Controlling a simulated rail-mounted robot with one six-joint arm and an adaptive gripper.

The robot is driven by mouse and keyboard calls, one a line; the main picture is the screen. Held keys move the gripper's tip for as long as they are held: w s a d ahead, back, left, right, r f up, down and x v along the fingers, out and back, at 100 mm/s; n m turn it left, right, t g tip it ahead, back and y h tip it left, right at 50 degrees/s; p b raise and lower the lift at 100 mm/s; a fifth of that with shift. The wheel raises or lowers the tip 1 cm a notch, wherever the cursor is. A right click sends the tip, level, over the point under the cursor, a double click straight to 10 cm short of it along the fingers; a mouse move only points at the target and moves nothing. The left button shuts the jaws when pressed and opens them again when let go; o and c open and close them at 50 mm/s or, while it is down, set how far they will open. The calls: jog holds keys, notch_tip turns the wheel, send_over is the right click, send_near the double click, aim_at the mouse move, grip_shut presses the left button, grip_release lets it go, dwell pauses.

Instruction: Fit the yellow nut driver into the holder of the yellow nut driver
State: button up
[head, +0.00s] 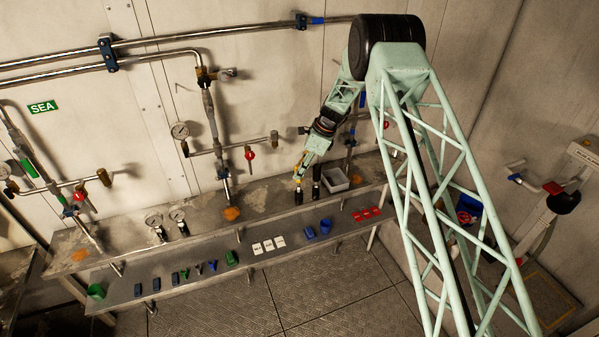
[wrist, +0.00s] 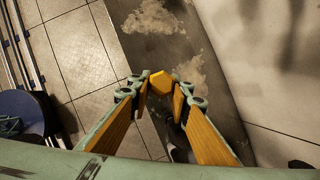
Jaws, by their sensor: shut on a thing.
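My gripper (head: 299,177) hangs above the upper shelf in the head view, left of the grey tray. In the wrist view my gripper (wrist: 160,88) is shut on the yellow nut driver (wrist: 161,80), whose yellow end shows between the fingertips. In the head view the driver is too small to tell apart from the fingers. Two dark upright pieces stand on the shelf just below the gripper, a left one (head: 299,197) and a right one (head: 316,190). I cannot tell which, if either, is the yellow nut driver's holder.
The grey tray (head: 335,180) stands close on the right. Wall pipes, gauges and a red-handled valve (head: 250,154) are behind. The lower shelf (head: 190,286) carries white cards (head: 268,245), red pieces (head: 367,214) and several small blue and green items. The upper shelf has bare room left of the dark pieces.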

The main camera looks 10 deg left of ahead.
jog(key=shift+f+b, duration=0.5)
jog(key=shift+f, duration=0.55)
jog(key=o, duration=0.8)
jog(key=shift+o, duration=0.2)
jog(key=shift+r, duration=0.1)
jog(key=v, duration=1.2)
dwell(0.7)
